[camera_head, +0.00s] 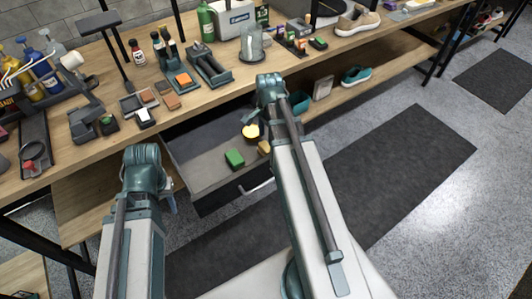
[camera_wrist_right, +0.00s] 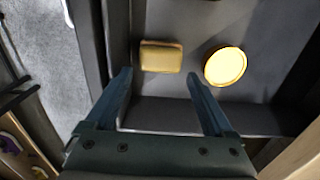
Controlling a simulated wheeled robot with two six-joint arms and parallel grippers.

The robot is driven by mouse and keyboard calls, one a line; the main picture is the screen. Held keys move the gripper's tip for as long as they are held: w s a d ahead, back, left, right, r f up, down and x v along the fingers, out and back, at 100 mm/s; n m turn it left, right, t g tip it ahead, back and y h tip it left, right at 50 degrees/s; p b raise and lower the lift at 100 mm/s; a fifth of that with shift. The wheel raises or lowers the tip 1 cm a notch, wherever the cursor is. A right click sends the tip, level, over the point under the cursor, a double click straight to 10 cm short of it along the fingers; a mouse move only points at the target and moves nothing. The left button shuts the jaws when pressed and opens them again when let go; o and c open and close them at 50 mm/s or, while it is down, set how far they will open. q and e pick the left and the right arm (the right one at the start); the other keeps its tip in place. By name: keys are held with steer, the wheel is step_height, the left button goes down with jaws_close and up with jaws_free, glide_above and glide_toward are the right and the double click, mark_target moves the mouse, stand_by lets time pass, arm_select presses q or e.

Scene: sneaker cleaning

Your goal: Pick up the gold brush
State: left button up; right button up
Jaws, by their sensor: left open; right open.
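In the right wrist view, a gold rectangular block (camera_wrist_right: 161,56) lies on the drawer floor. It may be the gold brush; no bristles show. The head view shows its edge (camera_head: 264,148) beside my right arm. My right gripper (camera_wrist_right: 158,76) is open above the drawer, its fingertips apart on either side of the block's near edge in the picture, with nothing held.
A round yellow item (camera_wrist_right: 225,66) lies right of the block, and also shows in the head view (camera_head: 250,131). A green block (camera_head: 235,159) shares the open drawer (camera_head: 190,152). Drawer walls stand close around. The tabletop (camera_head: 215,95) above holds bottles and tools.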

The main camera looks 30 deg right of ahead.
mark_target(266, 146)
steer(key=f+b, duration=0.2)
steer(key=a+f+b, duration=0.1)
steer(key=f+b, duration=0.1)
steer(key=f, duration=0.1)
steer(key=shift+b, duration=0.3)
steer(key=shift+s, duration=0.1)
steer(key=shift+r, duration=0.1)
steer(key=c, duration=1)
steer(key=shift+r, duration=0.1)
step_height(266, 146, up, 10)
steer(key=p, duration=1)
